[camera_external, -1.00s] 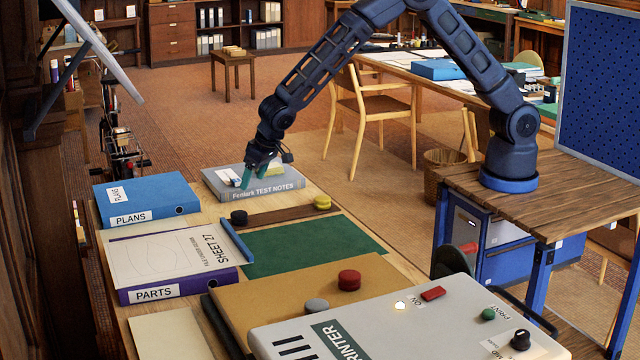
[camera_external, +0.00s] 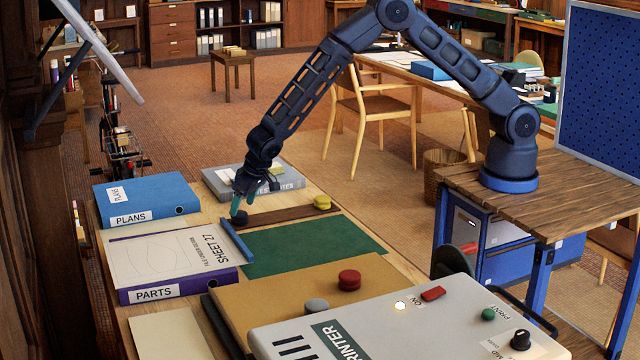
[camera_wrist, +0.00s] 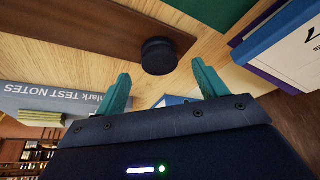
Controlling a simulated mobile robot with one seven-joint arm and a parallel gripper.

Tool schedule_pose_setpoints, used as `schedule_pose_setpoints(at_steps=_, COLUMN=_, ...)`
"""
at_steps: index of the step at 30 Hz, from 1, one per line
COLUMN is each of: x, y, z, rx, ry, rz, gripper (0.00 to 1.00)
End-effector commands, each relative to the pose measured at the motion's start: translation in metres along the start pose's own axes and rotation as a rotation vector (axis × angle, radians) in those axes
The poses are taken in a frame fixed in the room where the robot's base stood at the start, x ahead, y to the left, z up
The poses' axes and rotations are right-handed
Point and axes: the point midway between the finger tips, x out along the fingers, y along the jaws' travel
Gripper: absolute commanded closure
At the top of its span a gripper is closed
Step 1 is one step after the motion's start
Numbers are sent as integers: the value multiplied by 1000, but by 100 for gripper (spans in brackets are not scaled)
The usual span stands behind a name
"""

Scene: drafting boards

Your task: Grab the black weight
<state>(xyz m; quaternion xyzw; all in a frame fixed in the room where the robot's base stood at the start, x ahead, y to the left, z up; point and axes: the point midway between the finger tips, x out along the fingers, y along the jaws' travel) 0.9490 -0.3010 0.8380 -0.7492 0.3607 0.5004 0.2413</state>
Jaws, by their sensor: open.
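The black weight (camera_external: 240,217) is a small dark round piece at the left end of a brown strip on the drafting table. In the wrist view the black weight (camera_wrist: 159,56) sits just ahead of the gap between my fingertips, partly on the brown strip. My gripper (camera_external: 244,202) is low, close above and beside the weight. Its teal fingers are spread and empty in the wrist view (camera_wrist: 160,82). I cannot tell whether a finger touches the weight.
A blue bar (camera_external: 237,241) lies close in front of the weight. A yellow weight (camera_external: 322,202) sits at the strip's right end. A green mat (camera_external: 310,246) lies in front.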

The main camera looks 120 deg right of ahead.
Motion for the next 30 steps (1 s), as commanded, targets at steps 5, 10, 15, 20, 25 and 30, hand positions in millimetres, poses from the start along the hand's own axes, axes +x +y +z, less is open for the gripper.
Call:
schedule_pose_setpoints(at_steps=5, x=25, y=1, z=-1, rx=0, ry=-1, rz=1, gripper=28)
schedule_pose_setpoints(at_steps=10, x=31, y=0, z=-1, rx=0, ry=0, rz=0, gripper=28)
schedule_pose_setpoints(at_steps=15, x=30, y=0, z=-1, rx=0, ry=0, rz=0, gripper=34)
schedule_pose_setpoints(at_steps=20, x=30, y=0, z=-1, rx=0, ry=0, rz=0, gripper=66)
schedule_pose_setpoints(at_steps=25, x=30, y=0, z=-1, rx=0, ry=1, rz=0, gripper=93)
schedule_pose_setpoints(at_steps=30, x=30, y=0, z=-1, rx=0, ry=1, rz=0, gripper=93)
